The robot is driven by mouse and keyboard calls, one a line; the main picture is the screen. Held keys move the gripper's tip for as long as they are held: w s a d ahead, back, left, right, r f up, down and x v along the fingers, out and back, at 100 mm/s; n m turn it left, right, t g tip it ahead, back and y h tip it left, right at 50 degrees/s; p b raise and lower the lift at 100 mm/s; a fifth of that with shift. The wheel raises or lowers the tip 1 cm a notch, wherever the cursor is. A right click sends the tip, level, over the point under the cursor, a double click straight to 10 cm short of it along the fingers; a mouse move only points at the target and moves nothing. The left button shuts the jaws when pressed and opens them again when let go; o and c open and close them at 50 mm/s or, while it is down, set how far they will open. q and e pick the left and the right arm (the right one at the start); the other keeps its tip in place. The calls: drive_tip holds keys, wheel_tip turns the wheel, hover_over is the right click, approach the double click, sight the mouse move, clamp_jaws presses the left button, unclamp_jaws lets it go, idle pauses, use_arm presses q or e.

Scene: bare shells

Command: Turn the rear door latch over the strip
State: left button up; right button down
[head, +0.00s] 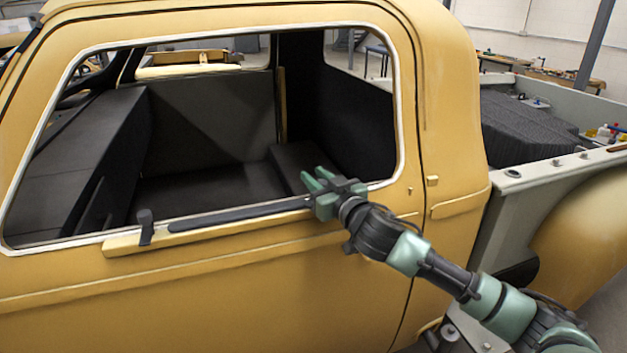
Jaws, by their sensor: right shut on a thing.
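The yellow door (230,280) of a pickup truck fills the lower part of the head view. A long yellow strip (180,236) runs along the lower edge of its window opening, with a dark band (240,214) along its top. A dark latch (146,226) stands upright across the strip near its left end. My right gripper (318,184) is at the strip's right end, shut on the rear door latch, which its fingers hide. I cannot tell how that latch is turned. My left gripper is out of view.
The white-edged window frame (402,110) has no glass, and the dark cab interior (205,120) shows through it. The truck bed (535,165), with dark contents, lies right. My right arm crosses in front of the door's rear edge. The door face left of it is clear.

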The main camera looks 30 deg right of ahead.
drive_tip(key=m+h, duration=0.1)
drive_tip(key=m+h+b, duration=0.1)
drive_tip(key=h, duration=0.1)
drive_tip(key=m+g+h, duration=0.1)
drive_tip(key=shift+d+f+h, duration=0.1)
drive_tip(key=shift+d+h, duration=0.15)
drive_tip(key=shift+h, duration=0.05)
drive_tip(key=m+h+b, duration=0.1)
drive_tip(key=m+g+h+b, duration=0.1)
drive_tip(key=h, duration=0.1)
drive_tip(key=shift+s+d+g, duration=0.15)
drive_tip(key=shift+d+g, duration=0.15)
drive_tip(key=shift+d, duration=0.05)
drive_tip(key=m+h+b, duration=0.1)
drive_tip(key=m+g+h+b, duration=0.1)
drive_tip(key=shift+s+d+h, duration=0.15)
drive_tip(key=shift+d+h, duration=0.05)
drive_tip(key=shift+h, duration=0.1)
drive_tip(key=shift+d+m+g+h+b, duration=0.1)
drive_tip(key=shift+m+g+h+b, duration=0.25)
drive_tip(key=shift+m+g+h, duration=0.25)
drive_tip(key=shift+s+r, duration=0.1)
drive_tip(key=shift+r, duration=0.15)
drive_tip(key=c, duration=1.2)
unclamp_jaws()
drive_tip(key=shift+o, duration=0.2)
drive_tip(key=shift+f, duration=0.1)
